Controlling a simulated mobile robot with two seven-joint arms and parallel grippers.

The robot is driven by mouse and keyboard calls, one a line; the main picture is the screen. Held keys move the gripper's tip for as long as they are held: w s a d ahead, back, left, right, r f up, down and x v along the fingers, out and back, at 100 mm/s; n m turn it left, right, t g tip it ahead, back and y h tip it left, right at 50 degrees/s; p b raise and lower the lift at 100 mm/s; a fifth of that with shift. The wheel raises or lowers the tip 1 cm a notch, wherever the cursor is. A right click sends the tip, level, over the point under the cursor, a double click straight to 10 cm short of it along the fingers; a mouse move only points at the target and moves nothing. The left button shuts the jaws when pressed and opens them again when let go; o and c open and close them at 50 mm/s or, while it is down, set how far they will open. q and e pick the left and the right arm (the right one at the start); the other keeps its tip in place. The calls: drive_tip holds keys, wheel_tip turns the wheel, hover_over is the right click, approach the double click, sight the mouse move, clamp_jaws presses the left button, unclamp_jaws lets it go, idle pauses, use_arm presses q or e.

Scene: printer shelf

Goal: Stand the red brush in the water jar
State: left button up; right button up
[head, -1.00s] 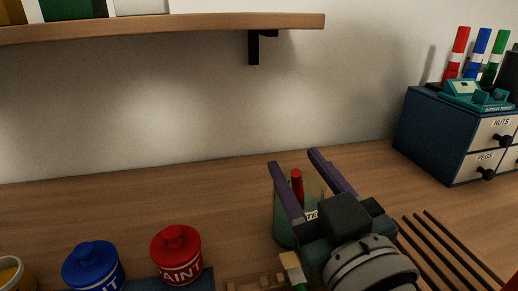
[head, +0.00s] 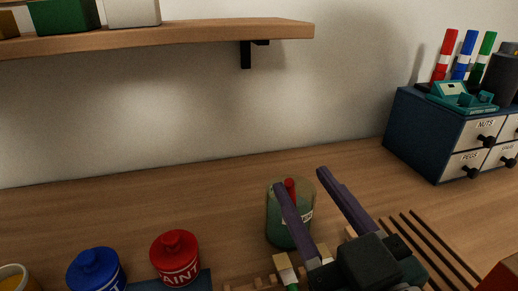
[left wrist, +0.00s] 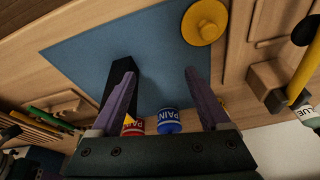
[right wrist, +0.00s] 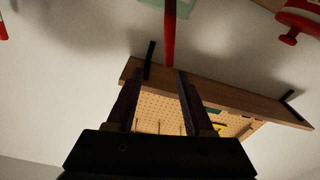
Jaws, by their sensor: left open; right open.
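The water jar (head: 274,222), a greenish see-through cup with a pale label, stands on the bench in the head view. The red brush (head: 290,185) stands in it, its red end near the rim; its lower part is hidden. My right gripper (head: 300,178) is open, one finger in front of the jar and the other to its right. In the right wrist view the red brush (right wrist: 169,38) and a bit of the jar (right wrist: 182,8) show beyond the open fingers. My left gripper (left wrist: 156,68) is open and empty over a blue mat (left wrist: 155,45).
Red (head: 175,258) and blue (head: 95,270) paint pots stand left of the jar. A wooden shelf (head: 180,35) hangs above. A blue drawer cabinet (head: 425,135) with upright markers stands at the right. Another brush (head: 284,268) and a slatted rack are near the front. Bench behind the jar is clear.

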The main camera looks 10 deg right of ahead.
use_arm(q)
wheel_tip(320, 180, up, 8)
drive_tip(key=p, duration=0.8)
use_arm(e)
drive_tip(key=s+r, duration=0.4)
drive_tip(key=r, duration=0.2)
drive_tip(key=shift+r, duration=0.35)
drive_tip(key=shift+d, duration=0.1)
